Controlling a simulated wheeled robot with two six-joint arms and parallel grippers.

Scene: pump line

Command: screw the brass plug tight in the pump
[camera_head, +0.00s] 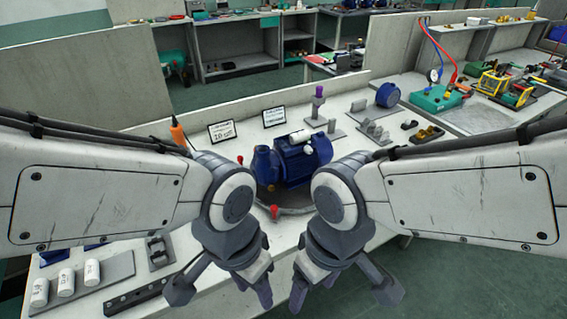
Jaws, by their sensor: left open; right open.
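The dark blue pump (290,168) stands on a round grey base near the middle of the bench, between my two arms. A small yellowish spot shows on the pump's upper side, but it is too small to tell whether it is the brass plug. My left gripper (222,292) is open and empty, pointing down in front of the pump and to its left. My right gripper (343,290) is open and empty, in front of the pump and to its right. Neither gripper touches the pump. My forearms hide parts of the bench beside it.
Red-tipped handles (274,212) sit around the pump's base. Two small signs (222,131) stand behind it. White cylinders (66,282) stand at the front left. A black holder with brass-coloured parts (427,134) and a blue round part (388,95) lie at the back right.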

